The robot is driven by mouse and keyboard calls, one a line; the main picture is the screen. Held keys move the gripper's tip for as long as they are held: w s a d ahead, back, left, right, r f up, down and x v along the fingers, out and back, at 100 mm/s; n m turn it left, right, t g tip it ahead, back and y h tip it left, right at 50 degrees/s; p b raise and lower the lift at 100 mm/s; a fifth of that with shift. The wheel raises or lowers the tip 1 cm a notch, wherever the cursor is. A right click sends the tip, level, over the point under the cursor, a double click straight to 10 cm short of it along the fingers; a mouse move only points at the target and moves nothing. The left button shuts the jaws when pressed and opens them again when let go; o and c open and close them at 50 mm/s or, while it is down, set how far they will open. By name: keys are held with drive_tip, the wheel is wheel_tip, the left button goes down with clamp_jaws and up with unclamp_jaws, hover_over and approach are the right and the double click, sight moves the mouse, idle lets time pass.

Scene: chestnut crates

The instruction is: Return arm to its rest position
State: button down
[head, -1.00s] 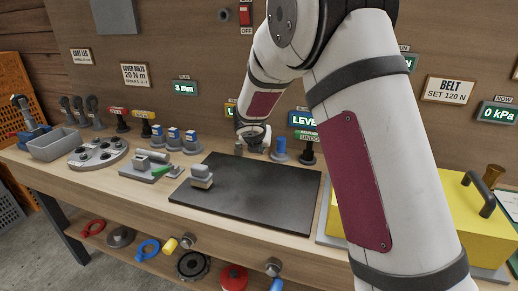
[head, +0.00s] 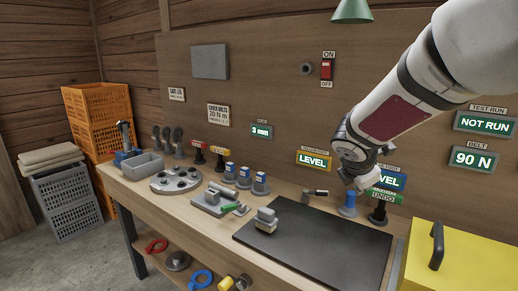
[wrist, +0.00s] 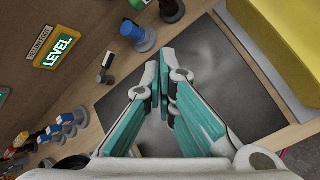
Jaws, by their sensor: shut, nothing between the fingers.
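My gripper (head: 358,183) is at the end of my white arm (head: 425,85), raised over the back right of the dark mat (head: 318,252) on the bench. In the wrist view my gripper's teal-padded fingers (wrist: 164,78) are shut with nothing between them. They point over the mat (wrist: 215,70), with clear space around the tips. In the head view, the gripper partly covers a green LEVEL display (head: 390,181) and sits just above a blue-topped piece (head: 348,204). A small grey block stack (head: 266,219) stands on the mat's left part.
A yellow cover with a black handle (head: 455,270) stands at the right. A grey bin (head: 143,165), a round holder (head: 175,180) and several tools line the bench's left. A green lamp shade (head: 352,11) hangs above. Orange crates (head: 97,115) stand at the far left.

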drive_tip(key=s+a+r+m+g+y+p, duration=0.1)
drive_tip(key=s+a+m, duration=0.1)
drive_tip(key=s+m, duration=0.5)
drive_tip(key=s+a+r+m+g+y+p, duration=0.1)
drive_tip(key=s+m, duration=0.6)
drive_tip(key=s, duration=1)
drive_tip(key=s+a+r+m+y+p, duration=0.1)
drive_tip(key=s+a+r+m+y, duration=0.2)
drive_tip(key=s, duration=0.9)
drive_tip(key=a+m, duration=0.1)
drive_tip(key=m, duration=0.2)
drive_tip(key=shift+a+r+m+g, duration=0.2)
drive_tip(key=shift+a+m+g, duration=0.1)
drive_tip(key=shift+m+g, duration=0.1)
drive_tip(key=shift+s, duration=0.1)
